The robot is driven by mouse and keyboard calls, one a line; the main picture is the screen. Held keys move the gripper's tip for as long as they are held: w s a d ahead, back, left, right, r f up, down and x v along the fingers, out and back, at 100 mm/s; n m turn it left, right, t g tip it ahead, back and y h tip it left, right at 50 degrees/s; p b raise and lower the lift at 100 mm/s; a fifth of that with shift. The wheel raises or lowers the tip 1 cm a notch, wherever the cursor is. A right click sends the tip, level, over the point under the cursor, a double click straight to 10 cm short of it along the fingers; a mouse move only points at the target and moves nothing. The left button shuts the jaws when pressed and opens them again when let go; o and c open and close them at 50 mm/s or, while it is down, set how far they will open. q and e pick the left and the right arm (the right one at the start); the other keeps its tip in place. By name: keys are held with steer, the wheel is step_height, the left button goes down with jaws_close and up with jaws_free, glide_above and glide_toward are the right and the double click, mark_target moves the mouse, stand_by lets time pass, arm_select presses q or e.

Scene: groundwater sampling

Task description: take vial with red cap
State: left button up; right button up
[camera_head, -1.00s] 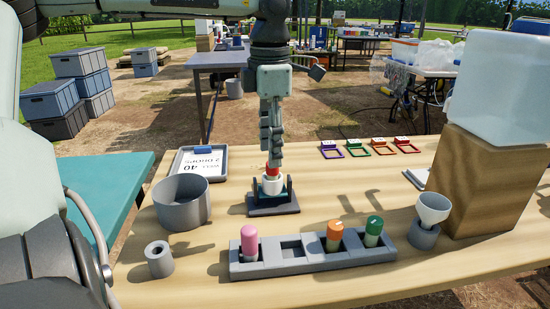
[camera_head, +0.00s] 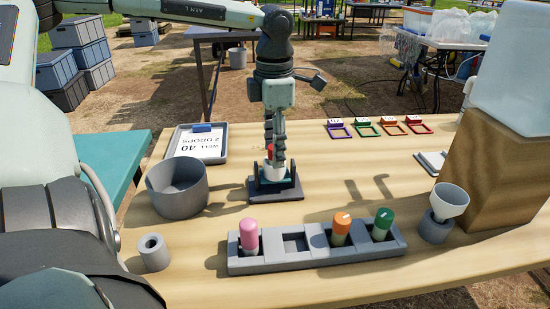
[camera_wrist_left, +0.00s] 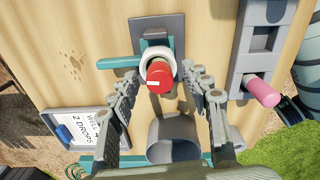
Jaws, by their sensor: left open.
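The vial with the red cap (camera_wrist_left: 159,76) stands in a white ring on a dark holder (camera_head: 290,195) with teal parts. In the wrist view, its cap points toward the camera, between the two fingers. My left gripper (camera_head: 275,160) comes down from above over the vial and is open. Its fingers lie on both sides of the cap in the wrist view, with gaps visible. In the head view the fingers partly hide the cap. My right gripper does not show.
A grey rack (camera_head: 262,262) holds pink-, orange- and green-capped vials in front. A grey pot (camera_head: 178,194) and small grey cylinder (camera_head: 154,254) stand left. A framed sign (camera_head: 198,145) lies behind. A funnel (camera_head: 449,202) and wooden block (camera_head: 497,180) stand right.

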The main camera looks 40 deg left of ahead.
arm_select(q)
steer(key=shift+f, duration=0.15)
jaws_close()
stand_by(0.4)
